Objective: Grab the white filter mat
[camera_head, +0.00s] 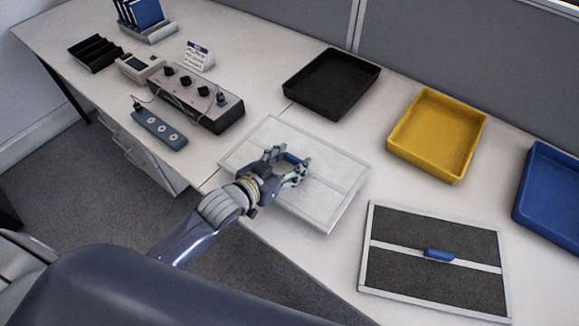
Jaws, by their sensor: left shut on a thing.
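The white filter mat (330,201) is a flat framed panel with a strip across its middle. It lies at the front edge of the table, left of the dark mat. My left gripper (296,167) reaches over it from the left and is shut on its blue handle (292,158). The fingers partly hide the handle and the middle of the mat. I cannot tell whether the mat is lifted off the table. My right gripper does not show.
A dark grey filter mat (408,278) with a blue handle lies at right. Black (333,84), yellow (437,136) and blue (551,190) trays stand behind. A device with knobs (196,98) and a power strip (159,129) stand at left. A grey partition (470,60) closes the back.

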